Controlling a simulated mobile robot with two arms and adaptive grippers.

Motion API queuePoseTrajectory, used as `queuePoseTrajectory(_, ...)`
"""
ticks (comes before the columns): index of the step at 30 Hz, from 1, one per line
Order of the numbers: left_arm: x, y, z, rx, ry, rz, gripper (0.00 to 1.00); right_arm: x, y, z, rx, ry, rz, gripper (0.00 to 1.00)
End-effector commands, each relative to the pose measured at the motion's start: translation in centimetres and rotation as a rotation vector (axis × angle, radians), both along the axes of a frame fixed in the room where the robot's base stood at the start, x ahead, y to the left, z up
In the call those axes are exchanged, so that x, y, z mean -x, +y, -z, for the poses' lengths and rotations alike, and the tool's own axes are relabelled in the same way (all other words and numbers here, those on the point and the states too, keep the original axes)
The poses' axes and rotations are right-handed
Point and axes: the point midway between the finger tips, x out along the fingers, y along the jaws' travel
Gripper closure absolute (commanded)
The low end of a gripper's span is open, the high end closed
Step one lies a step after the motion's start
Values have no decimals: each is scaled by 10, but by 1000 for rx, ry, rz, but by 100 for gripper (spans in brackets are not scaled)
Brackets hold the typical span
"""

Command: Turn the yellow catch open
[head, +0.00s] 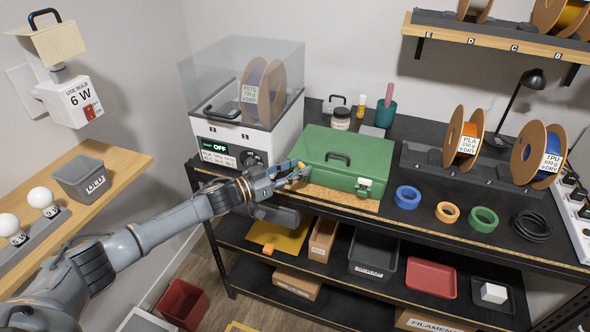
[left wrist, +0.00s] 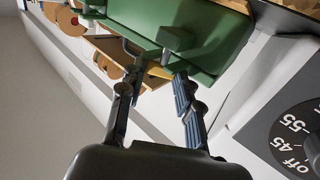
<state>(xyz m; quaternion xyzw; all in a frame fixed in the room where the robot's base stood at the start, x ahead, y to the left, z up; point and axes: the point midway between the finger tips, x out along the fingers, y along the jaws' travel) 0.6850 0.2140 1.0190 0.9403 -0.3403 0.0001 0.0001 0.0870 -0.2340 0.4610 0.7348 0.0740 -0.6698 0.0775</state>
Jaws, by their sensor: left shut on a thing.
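The green box (head: 330,150), with a dark handle on its lid, stands shut on the dark bench. A pale catch (head: 364,184) sits at the right of its front. My left gripper (head: 297,173) reaches the box's left front corner. A small yellow part, the yellow catch (head: 306,172), shows at its fingertips there. In the left wrist view the gripper (left wrist: 155,82) has its two fingers on either side of a yellow piece (left wrist: 158,72), close against the green box (left wrist: 205,30). The fingers partly hide the catch, so its angle is unclear. My right gripper is out of view.
A filament dryer (head: 235,135) with a clear cover stands just left of the box. Blue tape (head: 407,197), orange tape (head: 447,212) and green tape (head: 484,219) lie to the right. A jar (head: 341,118) and a teal cup (head: 385,113) stand behind.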

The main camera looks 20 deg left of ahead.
Motion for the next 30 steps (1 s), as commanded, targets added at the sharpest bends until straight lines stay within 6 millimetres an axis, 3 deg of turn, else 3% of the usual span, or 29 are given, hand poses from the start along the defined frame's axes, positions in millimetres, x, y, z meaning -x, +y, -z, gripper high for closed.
queuePoseTrajectory(9, 0, 0, 0, -1, -1, 0, 98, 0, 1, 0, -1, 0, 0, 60)
queuePoseTrajectory(10, 0, 0, 0, -1, -1, 0, 62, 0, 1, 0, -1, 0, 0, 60)
queuePoseTrajectory(13, 0, 0, -1, -1, -1, 0, 43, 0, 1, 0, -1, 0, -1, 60)
queuePoseTrajectory(30, 1, -1, 0, 2, 3, -17, 43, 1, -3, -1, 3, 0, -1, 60)
